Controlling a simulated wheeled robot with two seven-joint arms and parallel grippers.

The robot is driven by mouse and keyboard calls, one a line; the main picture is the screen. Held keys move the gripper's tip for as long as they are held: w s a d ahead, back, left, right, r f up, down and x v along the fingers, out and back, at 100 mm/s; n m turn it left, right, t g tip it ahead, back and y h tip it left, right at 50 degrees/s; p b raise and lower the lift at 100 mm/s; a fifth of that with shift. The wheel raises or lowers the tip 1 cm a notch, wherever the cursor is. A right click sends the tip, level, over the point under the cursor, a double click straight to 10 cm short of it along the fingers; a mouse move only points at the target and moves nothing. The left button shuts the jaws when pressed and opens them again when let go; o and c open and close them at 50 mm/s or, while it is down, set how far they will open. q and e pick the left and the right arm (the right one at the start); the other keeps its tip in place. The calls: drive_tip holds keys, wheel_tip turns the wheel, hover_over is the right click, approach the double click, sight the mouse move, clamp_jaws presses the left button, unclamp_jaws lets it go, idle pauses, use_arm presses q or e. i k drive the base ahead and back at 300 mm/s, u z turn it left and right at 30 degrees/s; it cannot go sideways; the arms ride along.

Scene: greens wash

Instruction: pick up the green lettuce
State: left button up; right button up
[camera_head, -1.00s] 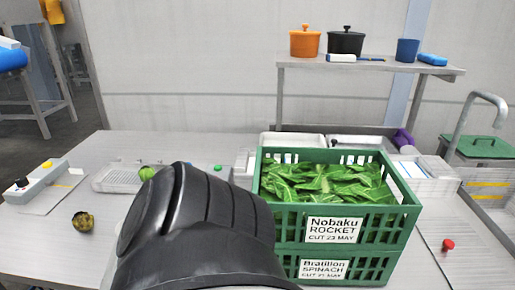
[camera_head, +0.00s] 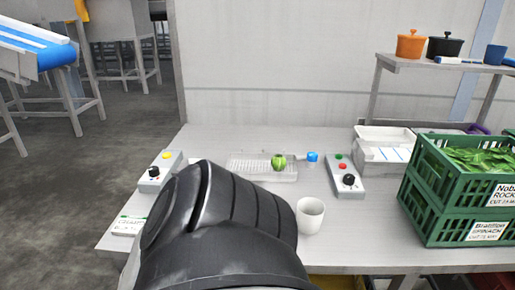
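A small round green lettuce (camera_head: 279,161) sits at the right part of a pale slotted tray (camera_head: 250,170) on the table. A large black link of my arm fills the lower middle of the view, in front of the tray. No gripper fingers show, so I cannot tell what either gripper holds or how far it is from the lettuce.
Control boxes with buttons stand left (camera_head: 155,172) and right (camera_head: 345,178) of the tray. A white cup (camera_head: 310,217) stands near the front. A small blue object (camera_head: 312,157) is beside the tray. Stacked green crates (camera_head: 450,210) of leaves stand at right.

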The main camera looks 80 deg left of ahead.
sight(278, 162)
drive_tip(key=k, duration=0.45)
drive_tip(key=u, duration=1.05)
